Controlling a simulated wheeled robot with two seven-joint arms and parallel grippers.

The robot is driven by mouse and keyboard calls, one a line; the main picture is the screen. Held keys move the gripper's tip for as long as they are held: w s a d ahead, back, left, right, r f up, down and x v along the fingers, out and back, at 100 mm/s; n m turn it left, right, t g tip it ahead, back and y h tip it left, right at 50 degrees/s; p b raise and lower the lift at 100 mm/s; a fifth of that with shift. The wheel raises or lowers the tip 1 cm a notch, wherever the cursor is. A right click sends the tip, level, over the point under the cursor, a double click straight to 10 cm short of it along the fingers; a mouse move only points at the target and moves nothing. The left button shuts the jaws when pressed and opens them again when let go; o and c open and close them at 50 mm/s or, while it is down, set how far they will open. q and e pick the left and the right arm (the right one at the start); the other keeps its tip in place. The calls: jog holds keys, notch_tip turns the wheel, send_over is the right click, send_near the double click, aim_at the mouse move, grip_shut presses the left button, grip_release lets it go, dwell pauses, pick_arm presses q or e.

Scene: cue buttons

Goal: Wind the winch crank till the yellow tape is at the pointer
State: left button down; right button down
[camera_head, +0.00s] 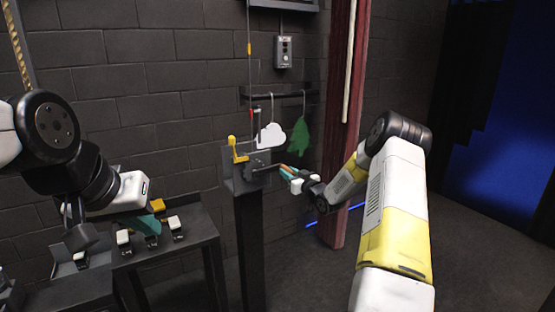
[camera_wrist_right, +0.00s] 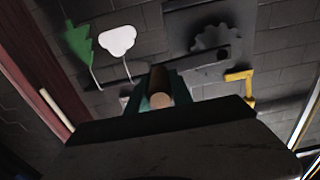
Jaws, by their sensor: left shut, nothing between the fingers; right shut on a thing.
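The winch (camera_head: 248,176) sits on a dark post, with a toothed wheel (camera_wrist_right: 214,40) and a yellow lever (camera_head: 237,150), also in the right wrist view (camera_wrist_right: 240,78). A thin line rises from it along the wall, with the yellow tape (camera_head: 249,48) high on it. A small red piece (camera_head: 252,116), apparently the pointer, is well below the tape. My right gripper (camera_head: 287,172) is shut on the crank's wooden handle (camera_wrist_right: 160,88), right of the winch; its teal fingers flank the handle. My left gripper (camera_head: 149,221) is shut and empty above the side table.
Several white-topped buttons (camera_head: 123,238) stand on the dark table (camera_head: 190,245) at left. A white cloud shape (camera_head: 271,136) and a green tree shape (camera_head: 299,137) hang behind the crank. A grey box (camera_head: 283,53) is on the wall. A red post (camera_head: 343,110) stands behind my right arm.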

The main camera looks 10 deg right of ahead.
jog(key=shift+f, duration=0.35)
jog(key=f, duration=0.1)
jog(key=a+f, duration=0.1)
jog(key=f, duration=0.3)
jog(key=shift+s+a+f, duration=0.1)
jog(key=shift+s+a, duration=0.1)
jog(key=shift+s, duration=0.1)
jog(key=a+f, duration=0.1)
jog(key=f, duration=0.1)
jog(key=s+a+f, duration=0.1)
jog(key=a, duration=0.1)
jog(key=shift+s+a+f, duration=0.1)
jog(key=shift+a+f, duration=0.15)
jog(key=shift+f, duration=0.1)
jog(key=shift+a, duration=0.1)
